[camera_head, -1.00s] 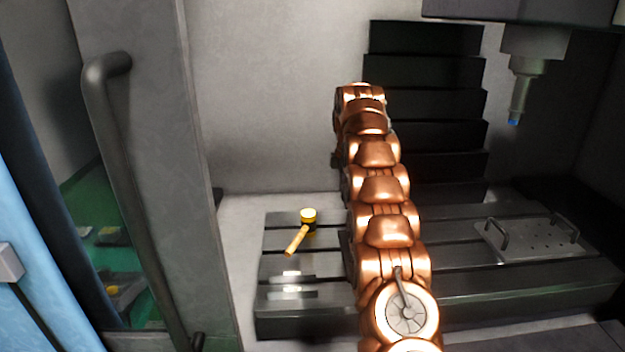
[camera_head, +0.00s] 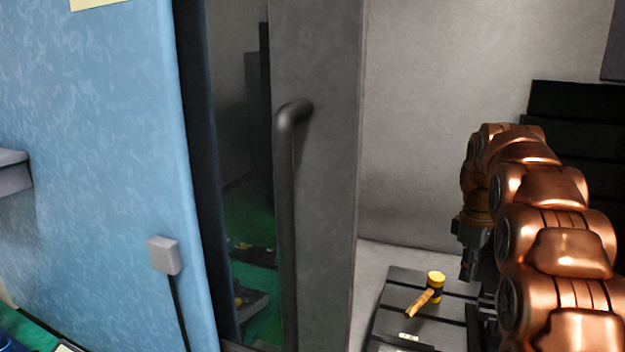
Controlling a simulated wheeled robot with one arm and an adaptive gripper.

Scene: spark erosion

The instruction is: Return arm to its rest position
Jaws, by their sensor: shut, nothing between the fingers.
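My copper-coloured arm rises along the right side of the head view and bends over at its top. My gripper (camera_head: 469,268) hangs down at the arm's far end, dark and small, above the right part of the machine bed. It is shut and empty. A mallet (camera_head: 427,295) with a yellow head and wooden handle lies on the slotted machine bed (camera_head: 405,277), left of and below my gripper and apart from it.
A grey door with a long bar handle (camera_head: 287,200) stands left of the arm. A blue wall (camera_head: 90,150) with a socket and cable (camera_head: 164,256) is further left. Black stepped covers (camera_head: 575,100) are behind the arm. A small bright block (camera_head: 408,337) lies on the bed.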

